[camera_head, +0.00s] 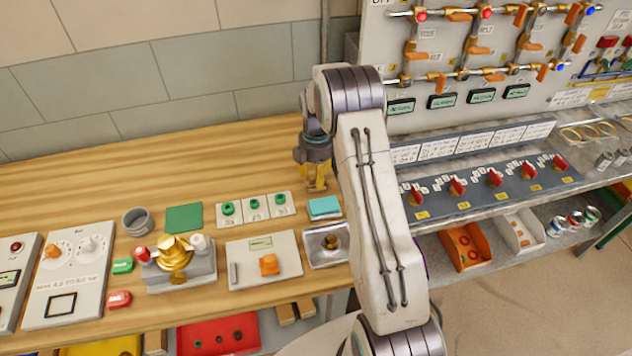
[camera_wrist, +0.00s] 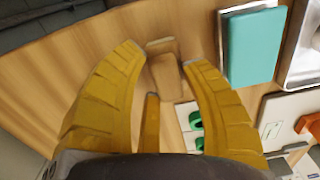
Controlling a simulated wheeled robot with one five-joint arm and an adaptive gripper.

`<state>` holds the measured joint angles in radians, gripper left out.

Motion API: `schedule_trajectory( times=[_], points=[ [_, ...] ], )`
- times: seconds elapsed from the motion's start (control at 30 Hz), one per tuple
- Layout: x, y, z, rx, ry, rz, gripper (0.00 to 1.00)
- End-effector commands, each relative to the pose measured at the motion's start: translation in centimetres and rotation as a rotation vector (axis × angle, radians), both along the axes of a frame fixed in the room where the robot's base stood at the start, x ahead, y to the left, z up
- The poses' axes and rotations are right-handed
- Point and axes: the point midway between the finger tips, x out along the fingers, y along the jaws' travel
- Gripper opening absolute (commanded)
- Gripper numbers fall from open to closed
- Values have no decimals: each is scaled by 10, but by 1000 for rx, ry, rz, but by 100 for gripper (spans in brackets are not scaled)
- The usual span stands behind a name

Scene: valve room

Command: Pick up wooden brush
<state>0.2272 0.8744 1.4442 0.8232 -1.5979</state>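A brown wooden piece, which looks like the wooden brush (camera_wrist: 164,74), is on the wooden table in the wrist view. My gripper (camera_wrist: 162,58) has its yellow fingers spread. The brush shows between the fingertips, one finger to each side, and I see no clear contact. How far the fingertips are above the table is hard to tell. In the head view my gripper (camera_head: 317,182) points down over the table's right part, near the upright panel. I cannot make out the brush in the head view; the gripper may hide it.
A teal block (camera_head: 323,207) lies close to my gripper, with a metal tray (camera_head: 316,252) in front of it. Green-knobbed switches (camera_head: 254,207) stand to the left. A valve panel (camera_head: 472,55) rises at the right. The table's back left is clear.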

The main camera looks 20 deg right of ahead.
Motion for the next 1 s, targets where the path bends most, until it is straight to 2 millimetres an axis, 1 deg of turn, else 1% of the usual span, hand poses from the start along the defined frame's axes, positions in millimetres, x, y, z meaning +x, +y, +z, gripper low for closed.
schedule_trajectory(
  times=[0.03,0.4,0.43,0.77,0.87,1.0],
  points=[
    [0,0,0,0,0,0,36],
    [0,0,0,0,0,0,3],
    [0,0,0,0,0,0,1],
    [0,0,2,0,-1,0,0],
    [1,0,7,-1,-3,0,0],
    [1,0,20,-1,-5,0,0]
  ],
)
